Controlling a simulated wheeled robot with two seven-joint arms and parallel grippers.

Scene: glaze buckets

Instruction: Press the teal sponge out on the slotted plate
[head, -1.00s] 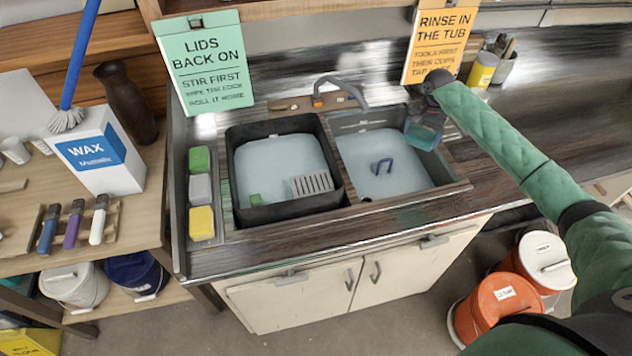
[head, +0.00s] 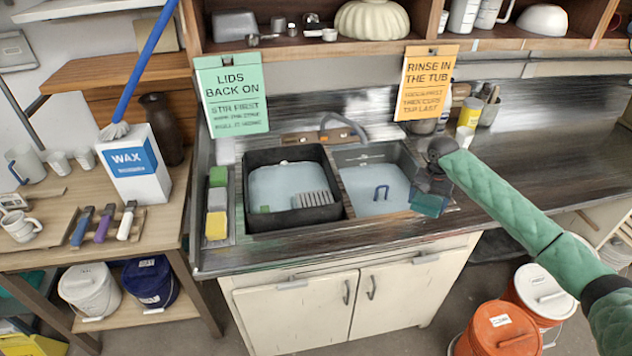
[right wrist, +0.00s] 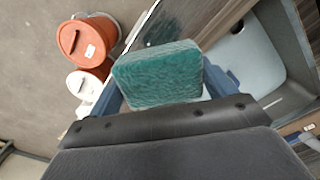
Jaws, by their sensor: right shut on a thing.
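The teal sponge (head: 428,204) is a rounded block. In the right wrist view the sponge (right wrist: 157,74) sits between the blue fingers of the gripper (right wrist: 160,92). The grey slotted plate (head: 312,199) lies in the front right of the black left tub (head: 290,219), well to the left of the sponge. My left gripper is not in view.
A small green block (head: 265,209) is in the left tub. A faucet (head: 345,126) stands behind the basins. A side tray holds green, grey and yellow (head: 216,226) sponges.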

